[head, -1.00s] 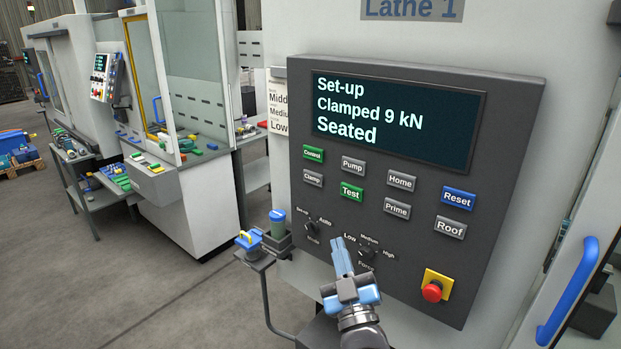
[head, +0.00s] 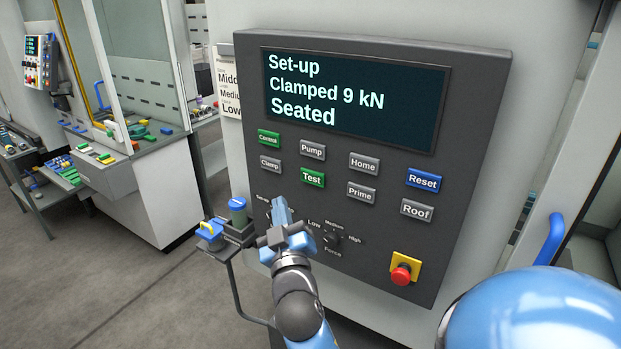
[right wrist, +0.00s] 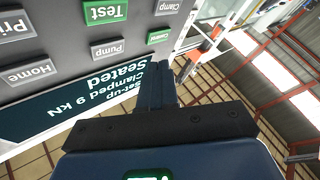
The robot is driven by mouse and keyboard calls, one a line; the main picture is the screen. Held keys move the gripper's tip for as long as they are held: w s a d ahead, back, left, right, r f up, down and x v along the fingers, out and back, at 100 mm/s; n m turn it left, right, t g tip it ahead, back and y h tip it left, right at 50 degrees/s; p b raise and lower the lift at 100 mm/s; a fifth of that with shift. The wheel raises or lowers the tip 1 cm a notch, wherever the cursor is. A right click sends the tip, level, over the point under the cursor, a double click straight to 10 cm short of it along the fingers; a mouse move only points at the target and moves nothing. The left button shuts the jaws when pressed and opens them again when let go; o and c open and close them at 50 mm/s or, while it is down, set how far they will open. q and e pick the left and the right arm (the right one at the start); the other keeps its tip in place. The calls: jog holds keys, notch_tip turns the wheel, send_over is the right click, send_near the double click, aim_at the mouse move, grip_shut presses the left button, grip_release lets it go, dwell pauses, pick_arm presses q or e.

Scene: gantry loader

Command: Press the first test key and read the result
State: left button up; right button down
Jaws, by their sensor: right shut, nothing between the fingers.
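The dark control panel (head: 480,110) of the lathe has a screen (head: 355,98) reading "Set-up", "Clamped 9 kN", "Seated". A green Test key (head: 312,178) sits in the second row, right of the grey Clamp key (head: 270,163). My right gripper (head: 280,204) is shut and empty, below and left of the Test key, and covers much of the mode knob's area. I cannot tell whether it touches the panel. The right wrist view shows the panel upside down, with the shut fingers (right wrist: 158,85) near the green Control key (right wrist: 158,38) and the Test key (right wrist: 105,12) farther up.
Other keys surround it: Pump (head: 312,150), Home (head: 364,163), Prime (head: 361,193), Reset (head: 424,180) and Roof (head: 416,209). A force knob (head: 333,238) and a red emergency button (head: 401,274) are lower. A small stand (head: 228,248) holds blue-topped items at left.

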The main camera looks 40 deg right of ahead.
jog(key=p, duration=0.5)
send_near(303, 171)
jog(key=w+r, duration=0.2)
jog(key=w, duration=0.2)
jog(key=shift+d+f, duration=0.2)
jog(key=shift+d, duration=0.35)
jog(key=shift+d, duration=0.15)
dwell(1.3)
jog(key=shift+w+d+p, duration=0.15)
jog(key=shift+d+p, duration=0.1)
jog(key=shift+p, duration=0.1)
